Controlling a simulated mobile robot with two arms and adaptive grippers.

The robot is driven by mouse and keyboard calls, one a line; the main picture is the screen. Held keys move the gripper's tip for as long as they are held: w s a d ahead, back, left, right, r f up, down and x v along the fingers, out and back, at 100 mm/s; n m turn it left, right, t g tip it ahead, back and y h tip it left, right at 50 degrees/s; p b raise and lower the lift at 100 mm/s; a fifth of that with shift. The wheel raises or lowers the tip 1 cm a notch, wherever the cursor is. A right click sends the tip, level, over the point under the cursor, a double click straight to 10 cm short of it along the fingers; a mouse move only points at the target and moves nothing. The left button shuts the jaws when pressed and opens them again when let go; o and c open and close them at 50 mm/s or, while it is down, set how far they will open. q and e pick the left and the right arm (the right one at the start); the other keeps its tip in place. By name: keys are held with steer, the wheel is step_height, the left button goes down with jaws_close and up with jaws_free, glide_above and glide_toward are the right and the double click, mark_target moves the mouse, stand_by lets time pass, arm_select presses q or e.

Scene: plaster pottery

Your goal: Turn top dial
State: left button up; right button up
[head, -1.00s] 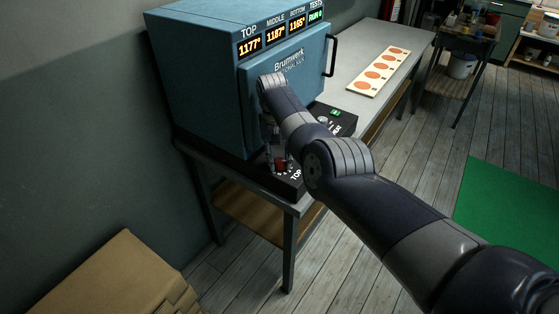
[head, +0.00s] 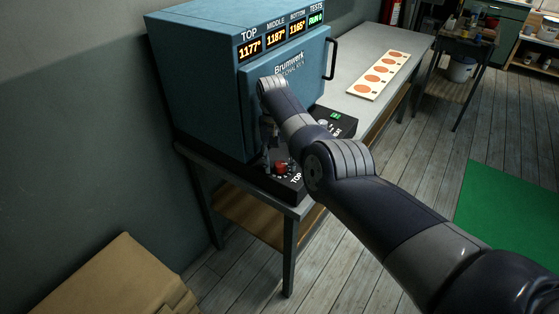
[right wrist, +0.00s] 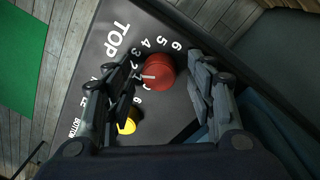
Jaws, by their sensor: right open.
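The top dial (head: 281,168) is a red knob on the black control panel at the kiln's front left corner. It also shows in the right wrist view as a red dial (right wrist: 160,72) beside the white TOP lettering. Its white pointer faces left there, and the numbers 3 to 6 can be read around it. My right gripper (head: 268,148) is open and just above the dial, partly hidden by my arm. In the right wrist view, the open fingers (right wrist: 163,68) stand on either side of the dial, apart from it. My left gripper is not in view.
The blue kiln (head: 200,70) shows TOP 1177, MIDDLE 1187 and BOTTOM 1165. A yellow dial (right wrist: 127,126) is close to the left finger. A card with orange discs (head: 378,74) lies on the bench. Cardboard (head: 110,285) is at lower left.

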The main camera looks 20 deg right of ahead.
mark_target(278, 164)
steer(key=shift+r, duration=0.1)
steer(key=r, duration=0.7)
steer(key=shift+a+r, duration=0.15)
steer(key=shift+a, duration=0.15)
